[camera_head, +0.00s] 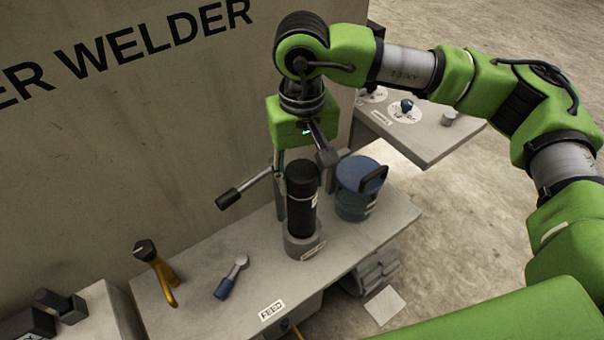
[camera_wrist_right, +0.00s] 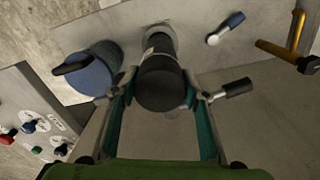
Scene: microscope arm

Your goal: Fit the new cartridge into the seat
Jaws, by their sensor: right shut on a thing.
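The cartridge (camera_head: 301,212) is a black upright cylinder with a pale label, standing over the round grey seat (camera_head: 305,247) on the grey bench. Its lower end meets or enters the seat's rim; I cannot tell how deep it sits. My right gripper (camera_head: 303,165) comes from above and is shut on the cartridge's upper part. In the right wrist view the fingers (camera_wrist_right: 153,96) lie on both sides of the cartridge (camera_wrist_right: 160,75), and the seat (camera_wrist_right: 156,32) shows beyond it. A lever with a black handle (camera_head: 231,198) sticks out left beside the seat. My left gripper is not in view.
A blue lidded container (camera_head: 354,203) stands close right of the seat. The welder's wall (camera_head: 130,120) rises behind. A side table (camera_head: 430,138) with knobs stands at the back right.

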